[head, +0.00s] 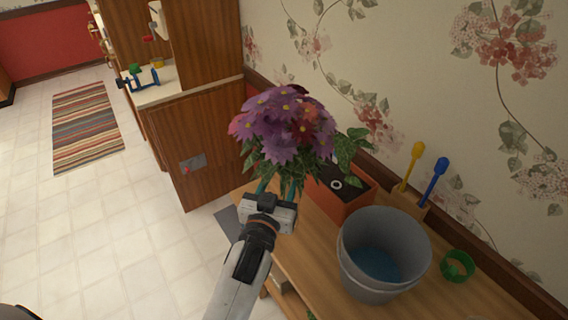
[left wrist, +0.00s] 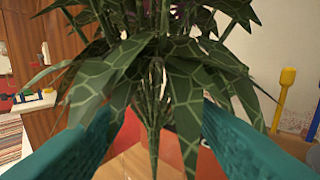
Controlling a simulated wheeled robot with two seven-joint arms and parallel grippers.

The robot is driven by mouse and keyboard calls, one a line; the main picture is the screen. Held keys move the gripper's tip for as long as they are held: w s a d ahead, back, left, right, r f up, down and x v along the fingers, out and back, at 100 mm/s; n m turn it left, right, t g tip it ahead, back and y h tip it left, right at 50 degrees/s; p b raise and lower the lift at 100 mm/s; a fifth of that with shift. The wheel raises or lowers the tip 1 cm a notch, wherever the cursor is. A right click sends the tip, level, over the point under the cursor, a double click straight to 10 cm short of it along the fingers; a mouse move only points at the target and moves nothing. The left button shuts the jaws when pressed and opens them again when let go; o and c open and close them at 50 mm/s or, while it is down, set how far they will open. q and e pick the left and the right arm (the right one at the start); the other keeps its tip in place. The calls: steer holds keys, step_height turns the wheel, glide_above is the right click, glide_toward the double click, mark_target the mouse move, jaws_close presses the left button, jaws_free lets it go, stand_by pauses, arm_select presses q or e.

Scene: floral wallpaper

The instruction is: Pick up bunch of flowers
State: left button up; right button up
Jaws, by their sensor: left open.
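The bunch of flowers (head: 285,128) has purple and red blooms with green leaves, above the left end of a wooden table. My left gripper (head: 276,188) reaches it from below and in front. In the left wrist view, the leaves and stems (left wrist: 153,95) hang between the two teal fingers (left wrist: 152,135), which are open on either side. The stems narrow to a point low between the fingers. I cannot tell whether either finger touches the leaves. My right gripper is not in view.
On the wooden table (head: 312,268) stand an orange box (head: 345,205), a grey bucket (head: 384,250) with blue inside, a holder with yellow (head: 411,165) and blue (head: 434,180) tools, and a green ring (head: 458,266). A wooden cabinet (head: 205,150) stands left, the wall behind.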

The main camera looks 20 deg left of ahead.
mark_target(282, 168)
arm_select(q)
steer(key=shift+w, duration=0.9)
steer(key=w+p, duration=0.1)
steer(key=w, duration=0.1)
steer(key=w+a+p, duration=0.1)
steer(key=w, duration=0.1)
steer(key=shift+w+f, duration=0.2)
steer(key=shift+w, duration=0.15)
steer(key=shift+w+f, duration=0.15)
steer(key=shift+w, duration=0.15)
steer(key=shift+s, duration=0.1)
steer(key=shift+c, duration=0.4)
jaws_close()
